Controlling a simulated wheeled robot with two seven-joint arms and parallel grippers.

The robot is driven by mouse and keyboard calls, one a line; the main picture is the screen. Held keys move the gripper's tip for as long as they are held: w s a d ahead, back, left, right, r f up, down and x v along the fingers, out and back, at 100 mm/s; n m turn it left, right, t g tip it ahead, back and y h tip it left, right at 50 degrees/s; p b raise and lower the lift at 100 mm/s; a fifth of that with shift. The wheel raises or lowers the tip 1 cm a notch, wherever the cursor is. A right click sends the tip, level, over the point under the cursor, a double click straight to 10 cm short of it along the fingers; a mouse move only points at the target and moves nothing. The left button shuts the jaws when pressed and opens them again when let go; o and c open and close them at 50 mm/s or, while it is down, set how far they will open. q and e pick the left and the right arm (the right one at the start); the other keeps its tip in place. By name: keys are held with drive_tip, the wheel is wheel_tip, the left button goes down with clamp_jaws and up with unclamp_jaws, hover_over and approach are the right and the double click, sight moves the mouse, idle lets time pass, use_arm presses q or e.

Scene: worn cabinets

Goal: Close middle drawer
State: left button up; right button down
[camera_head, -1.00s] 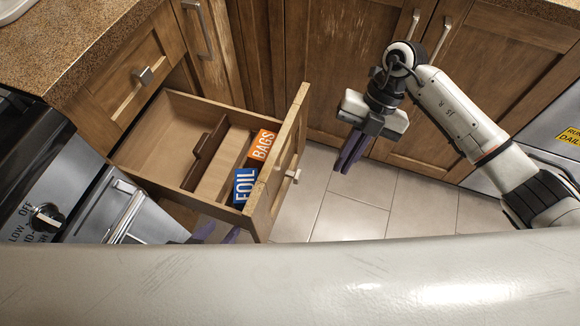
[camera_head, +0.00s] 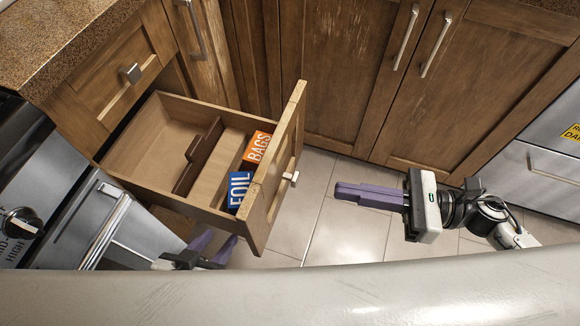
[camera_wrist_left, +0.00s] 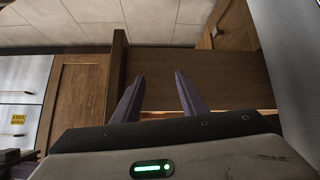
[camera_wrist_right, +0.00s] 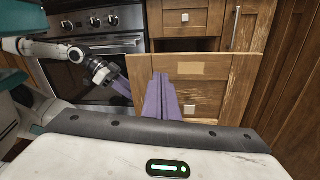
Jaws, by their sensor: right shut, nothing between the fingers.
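The middle drawer (camera_head: 277,178) is pulled well out of the wooden cabinet. It holds an orange BAGS box (camera_head: 257,147), a blue FOIL box (camera_head: 238,187) and a brown divider. Its front panel and square knob (camera_head: 291,177) face right; the panel also fills the middle of the right wrist view (camera_wrist_right: 215,88). My right gripper (camera_head: 338,193) is shut and empty, pointing left at the front panel with a gap to the knob. My left gripper (camera_head: 220,242) is open and empty beside the drawer's near side, partly hidden in the head view; the left wrist view shows its parted fingers (camera_wrist_left: 158,85) near the drawer's side (camera_wrist_left: 195,70).
A steel oven with knobs and a bar handle (camera_head: 105,230) stands close on the left. Cabinet doors with long handles (camera_head: 436,45) line the back, and a steel appliance (camera_head: 545,165) stands at right. Tiled floor (camera_head: 325,235) is clear between drawer and right gripper.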

drive_tip(key=d+t, duration=0.2)
approach(272, 162)
drive_tip(key=shift+n, duration=0.4)
drive_tip(key=x, duration=0.5)
drive_tip(key=shift+s+r+p, duration=0.1)
drive_tip(key=shift+r+p, duration=0.05)
drive_tip(key=shift+p, duration=0.2)
drive_tip(key=shift+x, duration=0.8)
